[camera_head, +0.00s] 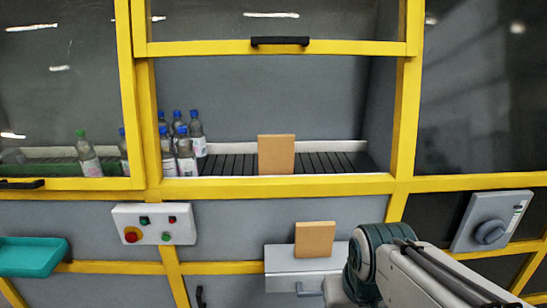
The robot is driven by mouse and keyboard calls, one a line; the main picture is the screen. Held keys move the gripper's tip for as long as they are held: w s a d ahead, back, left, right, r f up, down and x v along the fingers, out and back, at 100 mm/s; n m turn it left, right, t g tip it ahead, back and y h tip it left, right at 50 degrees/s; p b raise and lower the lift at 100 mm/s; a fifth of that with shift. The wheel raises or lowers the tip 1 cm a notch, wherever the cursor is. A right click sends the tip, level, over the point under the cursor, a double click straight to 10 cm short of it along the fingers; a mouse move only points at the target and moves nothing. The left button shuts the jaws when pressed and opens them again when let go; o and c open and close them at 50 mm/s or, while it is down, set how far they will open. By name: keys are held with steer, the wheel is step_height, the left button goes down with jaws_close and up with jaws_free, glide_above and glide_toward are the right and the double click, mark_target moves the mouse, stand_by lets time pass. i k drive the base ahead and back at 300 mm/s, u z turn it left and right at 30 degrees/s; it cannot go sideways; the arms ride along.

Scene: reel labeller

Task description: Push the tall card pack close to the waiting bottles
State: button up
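A tall brown card pack (276,154) stands upright on the dark slatted conveyor (230,165), behind the yellow frame and right of the belt's middle. Several clear bottles with blue caps (185,146) stand in a group at the left end of the same opening. A stretch of bare belt lies between the bottles and the pack. My arm comes in from the lower right, outside the machine. My gripper does not show.
The sash with a black handle (280,41) is raised above the opening. A second brown box (314,240) rests on a grey ledge (285,258) below. A button box (153,223), a teal tray (30,256) and a rotary switch box (492,221) stick out from the front.

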mark_target(276, 152)
steer(key=u, duration=0.2)
steer(key=k, duration=0.3)
steer(key=z, duration=0.7)
steer(key=i, duration=1.7)
steer(key=u, duration=0.05)
